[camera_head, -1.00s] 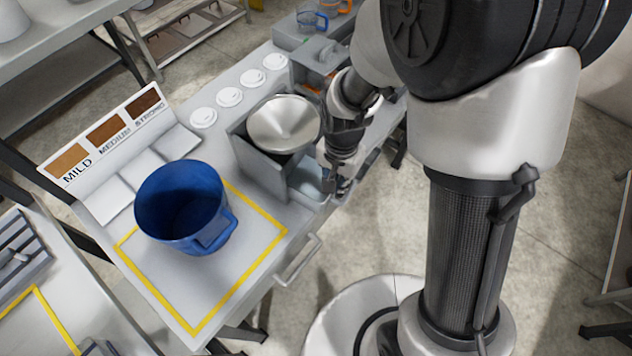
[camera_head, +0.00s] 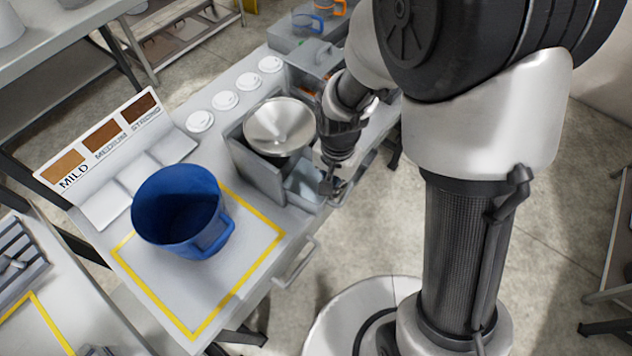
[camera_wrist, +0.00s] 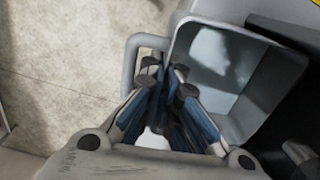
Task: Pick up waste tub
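The waste tub (camera_wrist: 268,68) is a light grey, open-topped square tub with a loop handle on its left side in the wrist view. In the head view the tub (camera_head: 306,191) sits low at the front of the grey dispenser, below the metal funnel. My gripper (camera_wrist: 166,72) is at the handle side of the tub, its blue-padded fingers drawn close together over the handle and the near wall. They look shut on the tub there; the exact contact is hidden between the fingers. In the head view my gripper (camera_head: 329,184) points down at the tub's right side.
The grey dispenser (camera_head: 256,172) with its metal funnel (camera_head: 280,127) stands directly behind the tub. A large blue pot (camera_head: 180,212) stands inside a yellow-outlined square at left. A drawer handle (camera_head: 298,263) juts from the table front. Open floor lies to the right.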

